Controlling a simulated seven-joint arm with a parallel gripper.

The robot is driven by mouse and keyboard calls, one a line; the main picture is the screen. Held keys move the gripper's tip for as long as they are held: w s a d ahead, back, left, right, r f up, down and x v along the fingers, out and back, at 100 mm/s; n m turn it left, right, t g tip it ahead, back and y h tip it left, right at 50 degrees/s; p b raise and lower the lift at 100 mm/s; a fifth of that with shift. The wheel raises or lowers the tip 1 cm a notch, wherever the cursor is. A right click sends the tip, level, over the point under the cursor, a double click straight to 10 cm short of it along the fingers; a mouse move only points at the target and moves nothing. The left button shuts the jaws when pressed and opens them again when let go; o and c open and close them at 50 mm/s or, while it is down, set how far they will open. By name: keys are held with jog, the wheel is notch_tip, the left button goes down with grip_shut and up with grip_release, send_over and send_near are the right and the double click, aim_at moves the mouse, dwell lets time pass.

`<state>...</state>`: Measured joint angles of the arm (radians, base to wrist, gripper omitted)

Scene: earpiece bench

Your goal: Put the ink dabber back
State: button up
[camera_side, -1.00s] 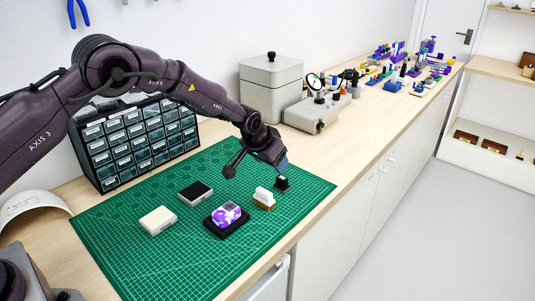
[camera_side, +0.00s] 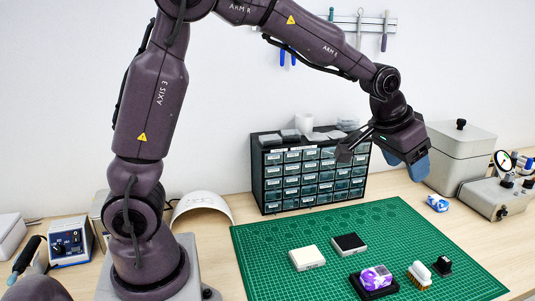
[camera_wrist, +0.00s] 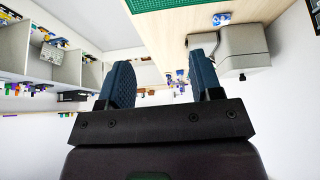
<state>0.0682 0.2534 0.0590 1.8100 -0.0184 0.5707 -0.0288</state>
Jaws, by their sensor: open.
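A small black upright piece with a knob on top (camera_side: 443,266) stands near the right edge of the green mat; it looks like the ink dabber, though I cannot be sure. Left of it is a brush with pale bristles and a brown base (camera_side: 420,274). A black-topped pad (camera_side: 349,244) and a cream-topped pad (camera_side: 307,258) lie further left. My gripper (camera_side: 408,160) is raised well above the mat's back right. In the wrist view its two blue fingers (camera_wrist: 163,72) are apart with nothing between them.
A purple and white piece (camera_side: 376,278) sits in a black tray (camera_side: 391,291). A blue and white piece (camera_side: 438,203) lies on the bench behind the green mat (camera_side: 270,265). A drawer cabinet (camera_side: 312,178), grey lidded box (camera_side: 460,150) and gauge unit (camera_side: 497,195) stand behind.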

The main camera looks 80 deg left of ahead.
jog(key=s+r, duration=0.2)
jog(key=s, duration=1.1)
jog(key=s+r, duration=0.2)
jog(key=s, duration=1.1)
jog(key=shift+s+a+r, duration=0.15)
jog(key=shift+s+a, duration=0.15)
jog(key=shift+a, duration=0.05)
